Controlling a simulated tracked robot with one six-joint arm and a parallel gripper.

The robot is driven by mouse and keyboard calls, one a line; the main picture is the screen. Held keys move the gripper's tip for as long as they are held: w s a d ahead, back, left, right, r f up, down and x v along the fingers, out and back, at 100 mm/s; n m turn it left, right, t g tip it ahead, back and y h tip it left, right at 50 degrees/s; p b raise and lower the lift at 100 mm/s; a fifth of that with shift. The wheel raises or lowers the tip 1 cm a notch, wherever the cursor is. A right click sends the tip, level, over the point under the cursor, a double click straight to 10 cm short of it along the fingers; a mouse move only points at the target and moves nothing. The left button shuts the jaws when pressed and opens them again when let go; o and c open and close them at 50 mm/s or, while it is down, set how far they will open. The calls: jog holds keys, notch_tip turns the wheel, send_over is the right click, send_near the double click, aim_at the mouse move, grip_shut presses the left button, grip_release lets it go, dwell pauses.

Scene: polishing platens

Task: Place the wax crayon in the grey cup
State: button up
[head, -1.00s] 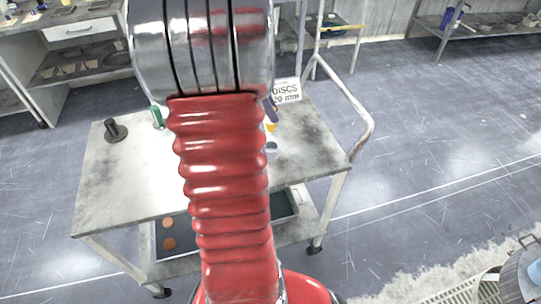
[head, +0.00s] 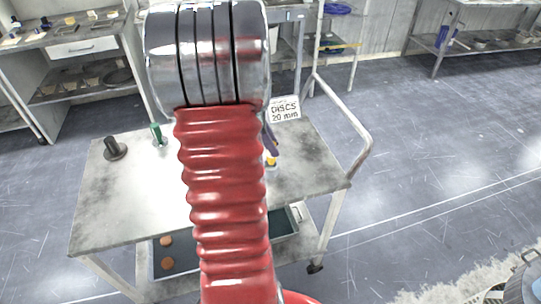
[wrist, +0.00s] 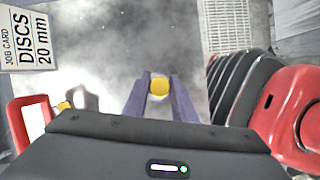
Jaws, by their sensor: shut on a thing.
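The wax crayon shows as a yellow tip (head: 270,161) below my gripper at the right of the trolley top. In the wrist view its yellow round end (wrist: 158,88) sits between the two purple fingers of my gripper (wrist: 158,84), which are shut on it. A small pale grey rim shows right below the yellow tip in the head view, probably the grey cup (head: 270,167). I cannot tell whether the crayon is inside it or just above it. My red arm hides the middle of the trolley top.
A dark peg on a round base (head: 115,148) and a green object (head: 157,134) stand at the back left of the trolley (head: 110,215). A card reading DISCS 20 mm (head: 285,109) stands at the back. A rail (head: 362,125) runs along the right. The front left top is clear.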

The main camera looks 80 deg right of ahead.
jog(key=shift+f, duration=1.85)
jog(key=o, duration=1)
jog(key=shift+o, duration=0.2)
jog(key=shift+r, duration=0.1)
jog(key=v, duration=1.2)
